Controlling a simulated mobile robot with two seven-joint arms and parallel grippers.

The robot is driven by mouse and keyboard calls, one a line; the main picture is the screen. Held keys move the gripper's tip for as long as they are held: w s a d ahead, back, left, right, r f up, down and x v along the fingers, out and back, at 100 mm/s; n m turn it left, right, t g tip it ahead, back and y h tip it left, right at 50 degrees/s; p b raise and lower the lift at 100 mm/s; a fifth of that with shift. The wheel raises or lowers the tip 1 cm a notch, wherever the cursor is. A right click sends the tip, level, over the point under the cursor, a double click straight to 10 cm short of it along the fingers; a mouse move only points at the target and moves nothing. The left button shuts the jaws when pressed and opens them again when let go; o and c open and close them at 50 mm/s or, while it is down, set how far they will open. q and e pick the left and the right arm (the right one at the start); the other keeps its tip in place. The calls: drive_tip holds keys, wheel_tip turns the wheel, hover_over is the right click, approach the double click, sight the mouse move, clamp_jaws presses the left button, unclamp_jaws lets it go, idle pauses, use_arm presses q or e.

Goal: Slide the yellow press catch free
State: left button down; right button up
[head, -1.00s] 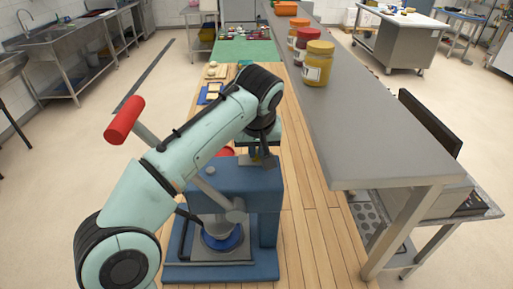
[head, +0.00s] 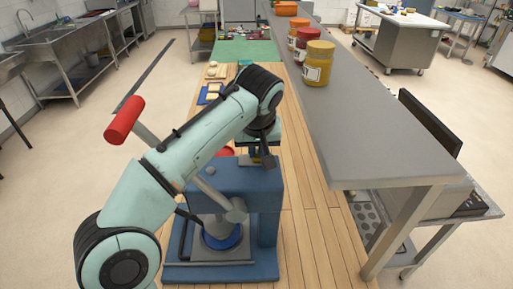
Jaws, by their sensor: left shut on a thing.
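The blue press (head: 262,205) stands on the wooden worktop in front of me. Its lever ends in a red grip (head: 124,120) raised to the upper left. A grey ram stands over a blue disc (head: 222,240) on the press base. My left arm reaches across the press from the left. My left gripper (head: 260,158) points down at the back of the press head and is shut on the yellow press catch (head: 254,154). Only a small bit of yellow shows there; the arm and fingers hide most of the catch. My right gripper is not in view.
A long grey steel shelf (head: 375,140) runs along the right of the worktop (head: 302,220), with jars (head: 318,65) on it. A red round thing (head: 226,151) shows partly behind the press. A blue tray (head: 203,98) and green mat (head: 240,50) lie farther back.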

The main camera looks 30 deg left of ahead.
sight(243, 157)
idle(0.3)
use_arm(q)
drive_tip(key=shift+s+a, duration=0.4)
drive_tip(key=shift+a, duration=0.3)
drive_tip(key=shift+s+a, duration=0.35)
drive_tip(key=shift+a, duration=0.3)
drive_tip(key=shift+r, duration=0.1)
drive_tip(key=shift+d, duration=0.1)
drive_tip(key=c, duration=1.2)
unclamp_jaws()
drive_tip(key=shift+s, duration=0.1)
